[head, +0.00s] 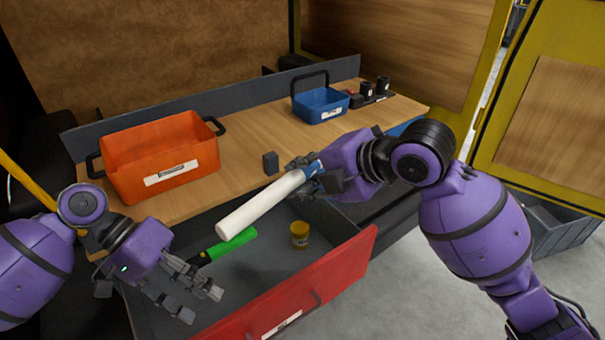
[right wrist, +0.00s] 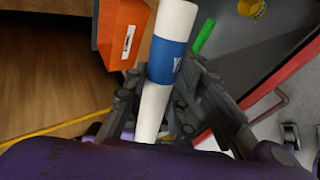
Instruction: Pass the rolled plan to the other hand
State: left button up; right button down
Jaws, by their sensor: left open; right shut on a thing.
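The rolled plan (head: 262,203) is a white tube with a blue band near one end. My right gripper (head: 313,177) is shut on it near the blue band and holds it above the open drawer, its free end pointing down and left. In the right wrist view the rolled plan (right wrist: 168,62) runs up between the fingers of my right gripper (right wrist: 158,105). My left gripper (head: 190,297) is open and empty at the lower left, over the drawer's left side, apart from the plan's free end.
The open drawer (head: 300,295) with a red front holds a green-handled tool (head: 232,243) and a yellow jar (head: 300,235).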

pick_arm(q)
jog(key=s+d+f+n+g+h, duration=0.1)
jog(key=s+d+g+h, duration=0.15)
jog(key=s, duration=1.05)
jog(key=s+d+n+g+h, duration=0.1)
jog(key=s+d+n+h, duration=0.15)
jog(key=s, duration=1.15)
pick_arm(e)
jog(key=shift+s+r, duration=0.1)
pick_arm(q)
jog(key=w+f+t+y, duration=0.2)
jog(key=w+f+t, duration=0.2)
jog(key=f, duration=0.4)
jog(key=w+f+t+y, duration=0.2)
jog(key=w+f+t, duration=0.2)
jog(key=f, duration=0.5)
jog(key=w+a+f+m+t+y, duration=0.1)
jog(key=w+a+f+t+y, duration=0.1)
jog(key=f, duration=0.4)
jog(key=w+a+f+m+t+y, duration=0.1)
jog(key=a+f+t+y, duration=0.4)
jog(key=y, duration=0.2)
jog(key=shift+w+f, duration=0.35)
